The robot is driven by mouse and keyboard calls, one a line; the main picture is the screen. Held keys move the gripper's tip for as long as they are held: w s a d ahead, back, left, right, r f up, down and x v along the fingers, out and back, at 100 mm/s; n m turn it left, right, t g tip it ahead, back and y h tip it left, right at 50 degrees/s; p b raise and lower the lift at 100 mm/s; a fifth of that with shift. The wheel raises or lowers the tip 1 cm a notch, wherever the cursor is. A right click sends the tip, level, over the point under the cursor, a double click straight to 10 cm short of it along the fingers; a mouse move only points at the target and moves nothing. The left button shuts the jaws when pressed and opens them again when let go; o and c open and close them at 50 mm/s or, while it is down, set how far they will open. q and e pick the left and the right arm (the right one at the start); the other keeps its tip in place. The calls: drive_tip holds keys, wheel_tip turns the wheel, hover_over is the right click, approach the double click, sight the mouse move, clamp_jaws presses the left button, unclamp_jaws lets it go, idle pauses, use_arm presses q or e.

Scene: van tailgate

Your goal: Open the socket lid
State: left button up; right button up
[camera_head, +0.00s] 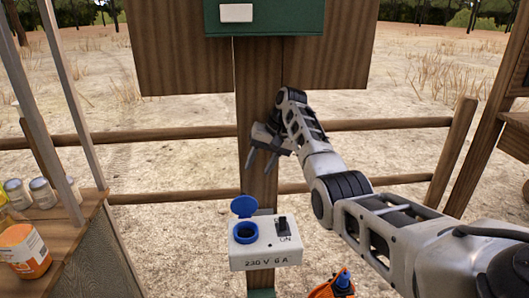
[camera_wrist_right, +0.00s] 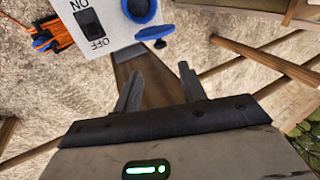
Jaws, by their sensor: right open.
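The white socket box (camera_head: 252,257), marked 230 V 6 A, is on the wooden post. Its round blue socket (camera_head: 243,233) is uncovered, and the blue lid (camera_head: 244,206) stands raised behind it. In the right wrist view the lid (camera_wrist_right: 154,33) shows nearly edge-on, beside the socket (camera_wrist_right: 140,9). My right gripper (camera_head: 260,164) is above the box in front of the post. Its fingers (camera_wrist_right: 160,78) are apart with nothing between them, and the lid is clear of the fingertips. My left gripper is out of view.
A black switch (camera_head: 282,228) is on the box beside the socket. An orange thing with a blue tip (camera_head: 336,287) is low to the right of the box. A green box (camera_head: 265,18) is higher on the post.

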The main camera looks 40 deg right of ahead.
drive_tip(key=shift+v, duration=1.5)
drive_tip(key=shift+f, duration=0.1)
